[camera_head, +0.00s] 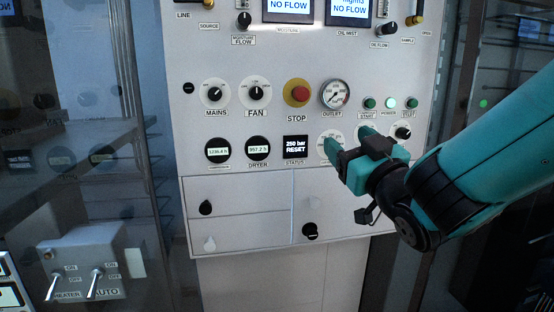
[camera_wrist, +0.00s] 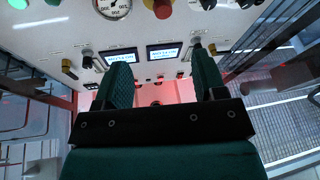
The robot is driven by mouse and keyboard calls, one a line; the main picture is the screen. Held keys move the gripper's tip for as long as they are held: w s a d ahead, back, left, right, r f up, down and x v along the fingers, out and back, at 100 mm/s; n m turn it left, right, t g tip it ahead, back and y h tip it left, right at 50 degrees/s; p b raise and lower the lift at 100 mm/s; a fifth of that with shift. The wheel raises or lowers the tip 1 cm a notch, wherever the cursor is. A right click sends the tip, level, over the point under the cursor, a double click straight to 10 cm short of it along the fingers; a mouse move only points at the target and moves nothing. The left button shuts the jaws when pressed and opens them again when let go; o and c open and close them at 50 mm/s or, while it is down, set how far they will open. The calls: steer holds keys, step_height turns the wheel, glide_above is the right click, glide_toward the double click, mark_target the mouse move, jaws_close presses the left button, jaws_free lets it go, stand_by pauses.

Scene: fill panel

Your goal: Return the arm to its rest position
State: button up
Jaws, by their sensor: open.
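My arm (camera_head: 470,180) reaches in from the right in the head view, in front of the light grey control panel (camera_head: 270,60). My gripper (camera_head: 350,143) is at the panel's lower right, over the row of round dials. Its two teal fingers stand apart with nothing visible between them. In the wrist view my gripper (camera_wrist: 162,82) also shows open and empty, the panel beyond it. The gripper partly hides a dial (camera_head: 329,146) to the right of the status display (camera_head: 295,149). I cannot tell whether the fingers touch the panel.
A red stop button (camera_head: 298,93), an outlet gauge (camera_head: 335,94) and a fan knob (camera_head: 256,93) are on the panel. Drawers with small knobs (camera_head: 206,207) lie below. A switch box (camera_head: 85,270) stands at lower left. A dark glass cabinet (camera_head: 80,110) is on the left.

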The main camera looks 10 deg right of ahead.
steer(key=s+a+f+m+g+h, duration=0.1)
steer(key=s+a+f+m+g, duration=0.15)
steer(key=s+f+g, duration=0.55)
steer(key=s+f+n+g, duration=0.1)
steer(key=s+f+g, duration=0.1)
steer(key=s+g, duration=0.4)
steer(key=s+f+n+g, duration=0.2)
steer(key=s+g, duration=0.4)
steer(key=s, duration=0.4)
steer(key=shift+s+a+f+g+h, duration=0.3)
steer(key=shift+s+f+g+h, duration=0.1)
steer(key=shift+f, duration=0.3)
steer(key=shift+n, duration=0.25)
steer(key=shift+s+r, duration=0.1)
steer(key=shift+s, duration=0.15)
steer(key=shift+a, duration=0.15)
